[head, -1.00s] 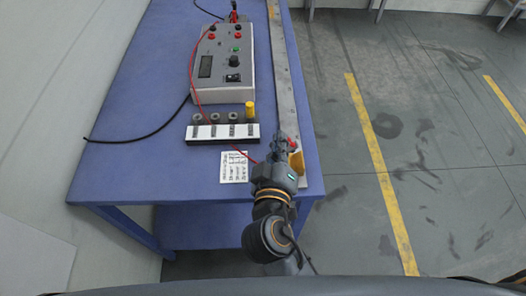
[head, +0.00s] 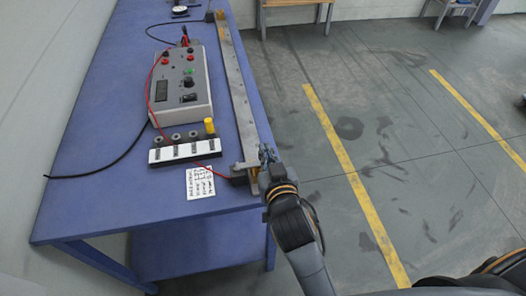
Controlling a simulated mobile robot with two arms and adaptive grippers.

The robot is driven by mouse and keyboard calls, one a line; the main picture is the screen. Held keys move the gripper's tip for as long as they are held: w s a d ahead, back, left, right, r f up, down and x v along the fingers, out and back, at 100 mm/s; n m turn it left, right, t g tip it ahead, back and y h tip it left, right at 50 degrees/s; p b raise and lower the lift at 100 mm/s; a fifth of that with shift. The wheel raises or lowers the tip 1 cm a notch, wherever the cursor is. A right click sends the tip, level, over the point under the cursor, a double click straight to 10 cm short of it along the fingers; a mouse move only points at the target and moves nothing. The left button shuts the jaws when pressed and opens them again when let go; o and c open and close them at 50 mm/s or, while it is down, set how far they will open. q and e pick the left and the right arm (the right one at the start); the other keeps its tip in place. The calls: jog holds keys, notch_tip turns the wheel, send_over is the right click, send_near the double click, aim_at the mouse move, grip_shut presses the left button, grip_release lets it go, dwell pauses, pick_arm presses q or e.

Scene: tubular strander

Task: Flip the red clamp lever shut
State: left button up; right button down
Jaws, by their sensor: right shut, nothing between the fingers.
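The long grey metal bar (head: 235,90) runs along the right edge of the blue bench. A grey metal clamp part (head: 246,165) lies across its near end, beside a dark block (head: 238,177) where a red wire ends. I cannot make out the red clamp lever; my right gripper and wrist cover part of this end. My right gripper (head: 266,157) is shut with nothing in it. It is at the bar's near end, just right of the clamp part; I cannot tell whether they touch. My left gripper is out of view.
A grey meter box (head: 190,110) with red and black sockets stands on the blue bench (head: 95,185). A black-and-white block (head: 185,152) with several posts, one yellow, and a printed card (head: 200,184) lie nearer. Open floor (head: 345,100) with yellow lines is at right.

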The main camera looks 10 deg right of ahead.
jog(key=shift+d+f, duration=0.2)
dwell(0.6)
